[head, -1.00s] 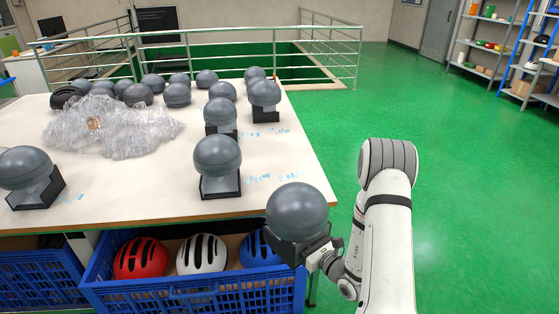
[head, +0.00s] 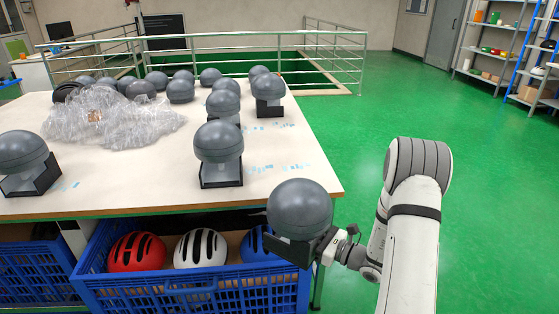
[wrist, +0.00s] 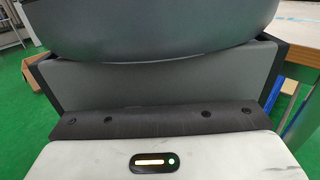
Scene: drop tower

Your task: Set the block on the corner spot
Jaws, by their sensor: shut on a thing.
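The block, a dark grey ball on a black square base (head: 300,209), is in my gripper (head: 322,246). My gripper is shut on its base and holds it upright in the air, in front of the table's near right corner. The block also fills the upper part of the wrist view (wrist: 160,75), very close. The table top (head: 115,202) is pale wood. Light blue marks (head: 290,167) lie on it near the right corner. I cannot tell which mark is the corner spot; the held block may hide part of the corner.
Similar balls on black bases stand on the table, one nearby (head: 219,150) and one at the left (head: 25,160). Crumpled clear wrap (head: 110,122) lies behind. A blue crate (head: 190,295) with helmets is below the table edge. Green floor at the right is clear.

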